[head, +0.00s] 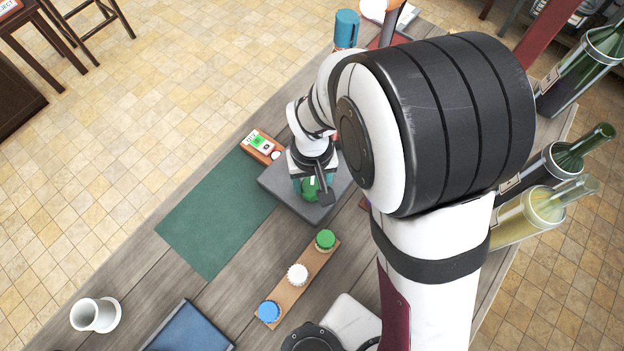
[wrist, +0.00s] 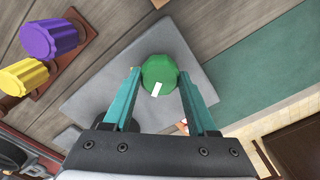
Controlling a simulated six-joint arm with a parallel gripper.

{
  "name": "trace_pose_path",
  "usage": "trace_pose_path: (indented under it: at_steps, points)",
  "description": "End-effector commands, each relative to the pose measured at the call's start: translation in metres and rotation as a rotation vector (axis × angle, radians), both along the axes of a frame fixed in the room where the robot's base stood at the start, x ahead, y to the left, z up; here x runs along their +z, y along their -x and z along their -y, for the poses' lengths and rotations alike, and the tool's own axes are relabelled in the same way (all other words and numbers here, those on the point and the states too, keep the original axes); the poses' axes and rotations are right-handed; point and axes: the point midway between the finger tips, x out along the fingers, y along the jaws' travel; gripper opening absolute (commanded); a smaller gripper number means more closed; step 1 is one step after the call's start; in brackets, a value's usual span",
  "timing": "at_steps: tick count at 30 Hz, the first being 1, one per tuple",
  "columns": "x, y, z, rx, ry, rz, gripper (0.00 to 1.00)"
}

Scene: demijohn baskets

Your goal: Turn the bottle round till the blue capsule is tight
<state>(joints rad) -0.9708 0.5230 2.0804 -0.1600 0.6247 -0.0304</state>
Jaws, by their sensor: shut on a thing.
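My gripper (head: 311,187) has its teal fingers on either side of a green, faceted round thing (wrist: 159,72) with a white mark on top. It is shut on this green thing, over the grey slab (wrist: 200,48). From above I cannot tell whether the green thing is the bottle or a capsule on it; what lies below is hidden. A blue capsule (head: 268,311) stands at the near end of a wooden strip (head: 284,292), apart from my gripper. No blue capsule shows at my fingers.
A white capsule (head: 297,275) and a green capsule (head: 325,240) share the strip. Purple (wrist: 50,38) and yellow (wrist: 24,77) capsules stand on another strip. A small device (head: 262,144) is beside the slab. The green mat (head: 215,222) is clear.

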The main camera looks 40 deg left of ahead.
Motion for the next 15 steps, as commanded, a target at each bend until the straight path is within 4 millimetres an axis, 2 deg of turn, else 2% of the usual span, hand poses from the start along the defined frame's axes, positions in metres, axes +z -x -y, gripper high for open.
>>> trace_pose_path:
  at_steps: [15]
  points:
    - [0.0004,-0.0006,-0.0007,-0.056,-0.002,0.002,0.02]
